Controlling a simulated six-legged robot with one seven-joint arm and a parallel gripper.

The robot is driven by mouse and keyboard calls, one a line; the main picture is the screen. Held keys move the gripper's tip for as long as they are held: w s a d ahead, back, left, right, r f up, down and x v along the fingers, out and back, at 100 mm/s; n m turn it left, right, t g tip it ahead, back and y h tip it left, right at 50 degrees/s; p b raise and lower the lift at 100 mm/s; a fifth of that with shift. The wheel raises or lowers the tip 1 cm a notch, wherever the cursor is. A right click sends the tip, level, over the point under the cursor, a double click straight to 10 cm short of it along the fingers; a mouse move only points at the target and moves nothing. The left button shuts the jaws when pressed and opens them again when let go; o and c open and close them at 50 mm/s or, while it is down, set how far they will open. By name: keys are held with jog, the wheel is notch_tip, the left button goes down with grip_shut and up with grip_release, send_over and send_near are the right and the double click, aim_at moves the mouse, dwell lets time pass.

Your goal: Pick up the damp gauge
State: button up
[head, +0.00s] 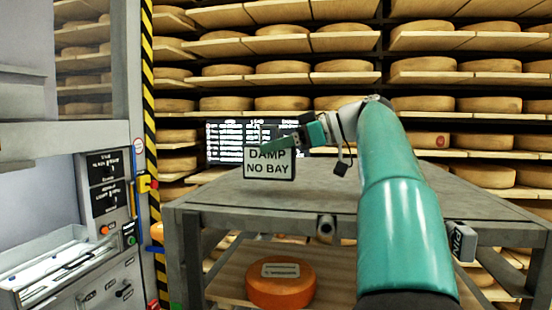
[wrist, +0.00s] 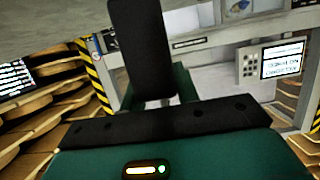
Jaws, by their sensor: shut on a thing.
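The damp gauge appears to be the small dark-framed block (head: 269,166) with a pale face reading "DAMP NO BAY", in the head view over the left part of the grey table. My gripper (head: 276,145) reaches in from the right at its top edge and is shut on it. The gauge looks upright; I cannot tell whether its bottom touches the tabletop. In the wrist view a dark upright slab stands in front of green finger parts (wrist: 184,84); I cannot tell whether it is a finger or the gauge.
The grey table (head: 335,200) has bare top around the gauge. A dark screen (head: 228,140) with white text stands behind. An orange cheese wheel (head: 281,292) with a label lies on the lower shelf. A grey machine (head: 90,260) stands at left by a striped post (head: 149,90). Cheese racks fill the back.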

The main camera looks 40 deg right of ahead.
jog(key=s+a+r, duration=0.3)
jog(key=s+r, duration=0.6)
jog(key=s, duration=0.4)
jog(key=shift+s+r, duration=0.25)
jog(key=shift+r, duration=0.1)
jog(key=shift+s, duration=0.15)
dwell(0.7)
